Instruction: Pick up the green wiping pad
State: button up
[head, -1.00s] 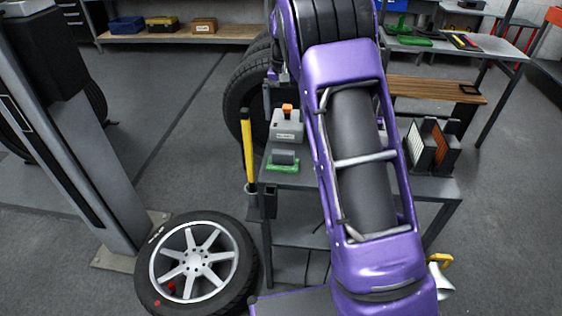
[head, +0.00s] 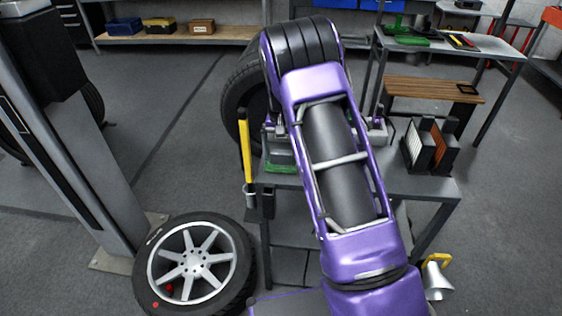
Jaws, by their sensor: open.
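The green wiping pad (head: 281,169), a flat green base with a grey block on top, lies on the left front of the dark workbench (head: 420,186). My gripper (head: 276,133) hangs at the end of the purple arm, just behind and above the pad in the picture. Its fingers look small and dark, partly hidden by the arm, and are open with nothing seen between them. I cannot tell whether they touch the pad.
A yellow-handled tool (head: 246,148) stands at the bench's left edge. Upright plates (head: 430,147) and a grey device (head: 378,132) are on its right half. A wheel (head: 195,262) lies on the floor, front left. Other green items (head: 412,41) lie on the far table.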

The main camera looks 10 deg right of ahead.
aim_at(281, 151)
jog(key=shift+f, duration=0.15)
jog(key=shift+c, duration=0.3)
jog(key=c, duration=1.2)
notch_tip(281, 151, up, 10)
jog(key=shift+r, duration=0.1)
